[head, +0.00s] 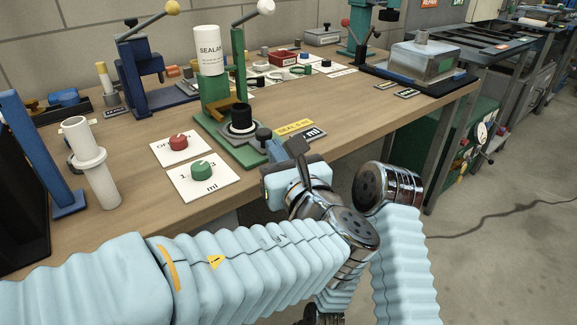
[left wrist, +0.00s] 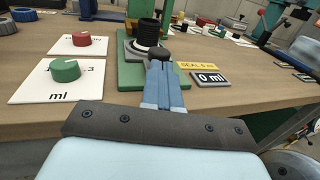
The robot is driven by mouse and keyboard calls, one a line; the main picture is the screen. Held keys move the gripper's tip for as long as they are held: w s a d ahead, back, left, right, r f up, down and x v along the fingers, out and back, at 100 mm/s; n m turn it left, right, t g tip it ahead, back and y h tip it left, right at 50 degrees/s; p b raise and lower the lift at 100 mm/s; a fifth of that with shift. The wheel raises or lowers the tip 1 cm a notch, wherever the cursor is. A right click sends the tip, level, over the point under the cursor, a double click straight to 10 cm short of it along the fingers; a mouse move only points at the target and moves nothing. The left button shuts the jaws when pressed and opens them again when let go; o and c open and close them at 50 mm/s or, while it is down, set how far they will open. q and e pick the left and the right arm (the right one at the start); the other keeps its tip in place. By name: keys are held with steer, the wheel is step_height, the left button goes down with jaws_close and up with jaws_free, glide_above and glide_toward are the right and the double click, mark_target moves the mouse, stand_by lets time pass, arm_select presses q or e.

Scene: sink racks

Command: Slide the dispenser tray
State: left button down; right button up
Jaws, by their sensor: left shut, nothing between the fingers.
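The dispenser (head: 238,65) has a green post and base and a white bottle (head: 208,50) labelled as sealant. Its small grey tray (head: 228,133) sits low on the green base and carries a black cup (head: 241,118). A dark knob (head: 263,134) is at the tray's near end. In the left wrist view the tray (left wrist: 134,48), cup (left wrist: 148,32) and knob (left wrist: 159,53) lie just beyond my fingertips. My left gripper (head: 274,150) is shut and empty, close to the knob; contact cannot be told. My right gripper cannot be made out.
Red (head: 179,143) and green (head: 201,170) dials on white plates stand left of the dispenser. A "0 ml" display (left wrist: 210,79) is right of it, near the bench edge. A white flanged tube (head: 92,165) stands at the left. The bench between tube and dials is clear.

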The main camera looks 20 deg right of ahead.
mark_target(263, 139)
arm_select(q)
steer(key=shift+w, duration=0.95)
steer(key=shift+a, duration=0.1)
steer(key=shift+w+a, duration=0.2)
steer(key=shift+w, duration=0.45)
steer(key=shift+w+a, duration=0.2)
steer(key=shift+w, duration=0.4)
